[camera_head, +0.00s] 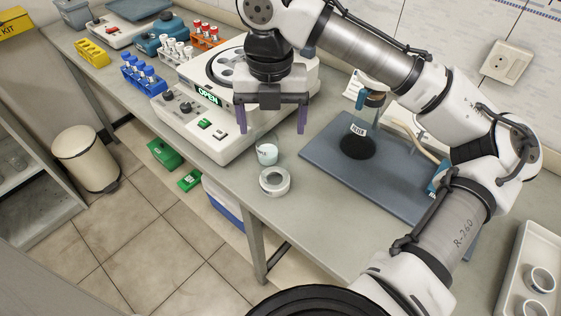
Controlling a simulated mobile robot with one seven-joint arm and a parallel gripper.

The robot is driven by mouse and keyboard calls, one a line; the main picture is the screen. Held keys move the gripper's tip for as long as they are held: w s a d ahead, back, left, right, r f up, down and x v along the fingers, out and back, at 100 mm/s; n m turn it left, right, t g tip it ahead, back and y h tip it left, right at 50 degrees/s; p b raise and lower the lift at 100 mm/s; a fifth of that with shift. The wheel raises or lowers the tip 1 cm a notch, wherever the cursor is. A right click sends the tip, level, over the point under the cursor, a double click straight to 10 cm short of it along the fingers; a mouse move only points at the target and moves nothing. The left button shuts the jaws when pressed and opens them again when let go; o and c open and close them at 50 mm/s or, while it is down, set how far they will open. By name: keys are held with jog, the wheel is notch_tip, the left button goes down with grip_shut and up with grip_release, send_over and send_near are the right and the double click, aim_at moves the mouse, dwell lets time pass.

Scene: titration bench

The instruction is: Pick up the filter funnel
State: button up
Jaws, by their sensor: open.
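My gripper (271,122) points down with its two purple fingers wide apart and nothing between them. It hangs in front of the white centrifuge-like machine, above and behind a small pale cup (267,155) on the bench. A white ring-shaped item (274,182) lies just in front of that cup, near the bench's front edge.
The machine (215,105) with a lit OPEN sign stands close to my gripper. Racks of blue-capped (142,75) and red-capped (208,35) tubes stand to its left and behind. A white tray (511,270) with cups is at the lower right. A bin (85,157) stands on the floor.

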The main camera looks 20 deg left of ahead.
send_near(274, 166)
jog(key=s, duration=0.1)
jog(key=s+f, duration=0.1)
jog(key=s+d, duration=0.1)
jog(key=shift+s+f+p, duration=0.15)
jog(key=shift+p, duration=0.25)
jog(key=shift+w+d+f+p, duration=0.1)
jog(key=shift+f+p, duration=0.1)
jog(key=shift+f, duration=0.65)
jog(key=shift+w+a+f+p, duration=0.15)
jog(key=shift+f+p, duration=0.1)
jog(key=shift+f, duration=0.6)
jog(key=shift+w+d+f+p, duration=0.1)
jog(key=shift+d+f+p, duration=0.1)
jog(key=shift+f, duration=0.65)
jog(key=c, duration=1.1)
